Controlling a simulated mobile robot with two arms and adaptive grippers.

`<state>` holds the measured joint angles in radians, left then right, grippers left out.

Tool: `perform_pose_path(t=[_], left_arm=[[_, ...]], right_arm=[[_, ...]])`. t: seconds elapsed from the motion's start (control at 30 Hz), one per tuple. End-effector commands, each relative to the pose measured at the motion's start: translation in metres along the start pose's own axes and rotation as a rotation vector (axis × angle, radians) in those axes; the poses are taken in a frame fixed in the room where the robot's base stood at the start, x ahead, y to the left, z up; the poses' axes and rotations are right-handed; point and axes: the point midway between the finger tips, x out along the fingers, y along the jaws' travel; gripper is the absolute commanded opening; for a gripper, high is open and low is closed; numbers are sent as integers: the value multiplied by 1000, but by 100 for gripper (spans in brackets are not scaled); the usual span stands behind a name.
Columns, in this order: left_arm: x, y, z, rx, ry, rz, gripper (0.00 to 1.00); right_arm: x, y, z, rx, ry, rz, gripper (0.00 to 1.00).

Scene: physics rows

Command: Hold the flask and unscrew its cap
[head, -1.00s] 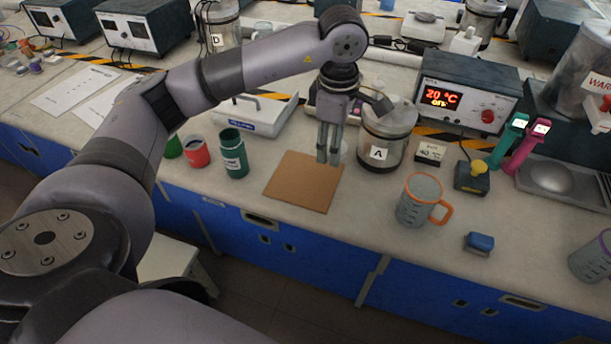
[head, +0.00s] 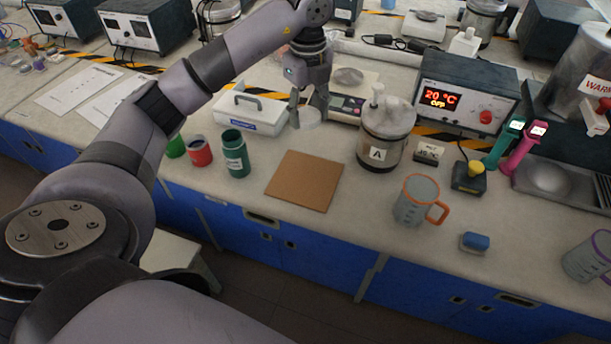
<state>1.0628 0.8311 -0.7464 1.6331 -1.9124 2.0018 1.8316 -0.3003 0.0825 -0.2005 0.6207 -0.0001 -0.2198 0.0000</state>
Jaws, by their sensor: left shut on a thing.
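My left gripper (head: 308,120) points down over the bench behind the brown board. Its two fingers stand apart, shut on the sides of a pale, low round piece (head: 308,119). I cannot tell whether this piece is a cap, or whether it touches the bench. No vessel is clearly the flask. A dark green labelled bottle (head: 236,161) stands upright to the left of the board, its top showing a dark opening. A metal vessel marked A (head: 378,155) stands to the right, with a lid and knob on top. My right gripper is not in view.
A brown square board (head: 304,182) lies bare at the bench front. A white case (head: 251,116) and a scale (head: 347,106) stand close to the gripper. A grey mug (head: 414,200), a red cup (head: 199,151) and a heater box (head: 466,92) stand around.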

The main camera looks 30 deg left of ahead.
Motion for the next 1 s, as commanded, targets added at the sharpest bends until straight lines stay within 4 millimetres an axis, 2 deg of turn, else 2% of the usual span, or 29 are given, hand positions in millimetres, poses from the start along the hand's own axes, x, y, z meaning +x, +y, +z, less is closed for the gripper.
perform_pose_path(t=[0.1, 0.23, 0.47, 0.5, 0.7, 0.8, 1.0], left_arm=[[-1, 1, 4, -120, 2, 3, 12], [9, 2, 5, -168, 4, 7, 12], [66, 3, 3, -172, 8, 11, 12], [72, 3, 5, -172, 5, 12, 12], [124, 3, 4, -171, 4, 11, 12], [142, 2, 4, -170, 3, 8, 12], [159, 2, 5, -170, 3, 6, 12]], right_arm=[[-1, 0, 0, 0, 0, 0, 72], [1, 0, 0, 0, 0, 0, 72], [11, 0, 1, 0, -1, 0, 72], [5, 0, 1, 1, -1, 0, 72], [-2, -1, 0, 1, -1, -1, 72], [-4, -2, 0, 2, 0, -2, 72], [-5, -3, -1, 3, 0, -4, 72]])
